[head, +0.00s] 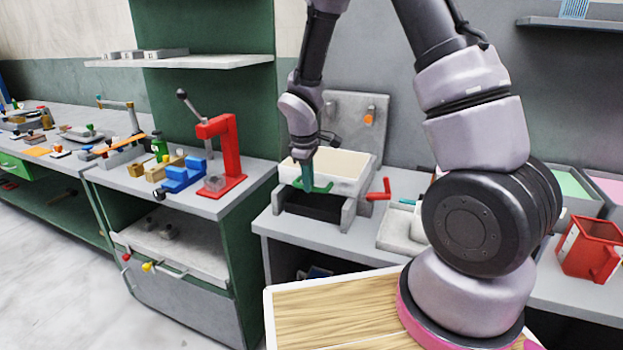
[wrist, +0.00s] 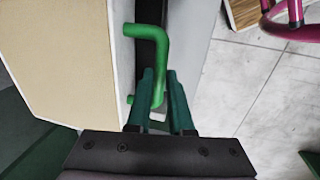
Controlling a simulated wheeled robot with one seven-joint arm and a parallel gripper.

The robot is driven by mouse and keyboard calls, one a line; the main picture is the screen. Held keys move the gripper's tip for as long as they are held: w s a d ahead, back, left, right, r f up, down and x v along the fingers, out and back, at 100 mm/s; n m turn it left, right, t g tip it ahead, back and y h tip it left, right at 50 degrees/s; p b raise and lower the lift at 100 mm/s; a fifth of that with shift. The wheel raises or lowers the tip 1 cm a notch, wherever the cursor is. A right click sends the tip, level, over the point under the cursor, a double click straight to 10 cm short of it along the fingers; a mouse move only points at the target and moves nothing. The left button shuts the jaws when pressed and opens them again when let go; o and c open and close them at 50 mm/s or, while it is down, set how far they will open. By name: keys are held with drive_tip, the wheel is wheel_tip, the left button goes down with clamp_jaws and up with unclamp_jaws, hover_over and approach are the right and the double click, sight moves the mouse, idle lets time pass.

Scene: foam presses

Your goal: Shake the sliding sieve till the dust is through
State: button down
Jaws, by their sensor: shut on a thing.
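The sliding sieve (head: 344,184) is a white-walled box with a cream inside. It sits in a grey stand (head: 349,212) above a dark tray (head: 315,206). A green bent handle (head: 322,188) is on its front; in the wrist view the handle (wrist: 152,36) stands out beside the sieve's pale face (wrist: 62,55). My gripper (head: 307,180) is at the sieve's front, shut on the green handle. In the wrist view its teal fingers (wrist: 160,88) lie either side of the handle's lower part. I cannot make out dust in either view.
A red lever (head: 379,190) juts out right of the stand. A red press (head: 226,158) with a blue block (head: 181,176) stands on the left bench. Open floor shows at left.

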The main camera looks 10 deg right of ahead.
drive_tip(key=c, duration=0.8)
unclamp_jaws()
wheel_tip(320, 180, up, 11)
drive_tip(key=s+a, duration=0.1)
drive_tip(key=shift+s+f, duration=0.15)
drive_tip(key=shift+s, duration=0.2)
